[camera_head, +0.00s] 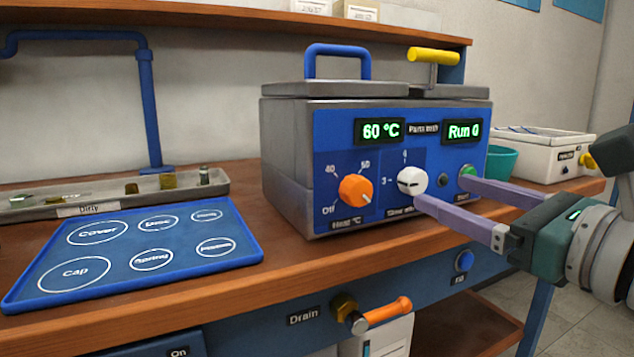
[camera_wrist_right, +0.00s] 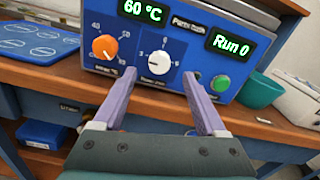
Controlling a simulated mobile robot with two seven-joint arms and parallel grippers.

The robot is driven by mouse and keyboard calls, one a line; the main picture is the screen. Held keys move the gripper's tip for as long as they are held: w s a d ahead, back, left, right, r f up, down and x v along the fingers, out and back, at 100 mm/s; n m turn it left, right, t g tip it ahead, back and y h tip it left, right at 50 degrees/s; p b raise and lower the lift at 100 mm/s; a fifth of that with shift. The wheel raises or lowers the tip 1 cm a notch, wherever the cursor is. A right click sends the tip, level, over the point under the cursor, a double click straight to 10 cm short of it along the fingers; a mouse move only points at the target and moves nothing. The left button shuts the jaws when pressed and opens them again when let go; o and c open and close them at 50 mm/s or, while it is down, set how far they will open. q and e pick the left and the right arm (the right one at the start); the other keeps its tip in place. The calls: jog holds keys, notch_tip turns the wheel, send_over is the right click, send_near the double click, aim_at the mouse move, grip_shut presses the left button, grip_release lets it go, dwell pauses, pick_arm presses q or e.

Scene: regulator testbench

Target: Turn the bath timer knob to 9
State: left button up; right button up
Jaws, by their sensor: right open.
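The bath timer knob (camera_head: 411,181) is a white round dial on the blue front panel of the parts bath (camera_head: 340,135). It also shows in the right wrist view (camera_wrist_right: 160,58), where its dark pointer line runs roughly sideways, near the 3 mark at left. My right gripper (camera_head: 438,188) is open and empty in front of the panel. In the wrist view its two purple fingers (camera_wrist_right: 160,85) spread to either side below the knob, apart from it. The display reads Run 0 (camera_head: 463,131). My left gripper is not in view.
An orange heat knob (camera_head: 356,190) sits left of the timer knob, and a green button (camera_head: 467,172) sits right of it. A blue labelled mat (camera_head: 140,250) lies on the bench at left. An orange-handled drain valve (camera_head: 385,313) juts out below. A teal bowl (camera_head: 501,162) stands right.

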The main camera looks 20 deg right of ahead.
aim_at(419, 183)
jog(key=shift+w+a, duration=0.15)
jog(key=shift+w, duration=1.25)
jog(key=shift+w+a, duration=0.15)
jog(key=shift+w, duration=1.25)
grip_shut()
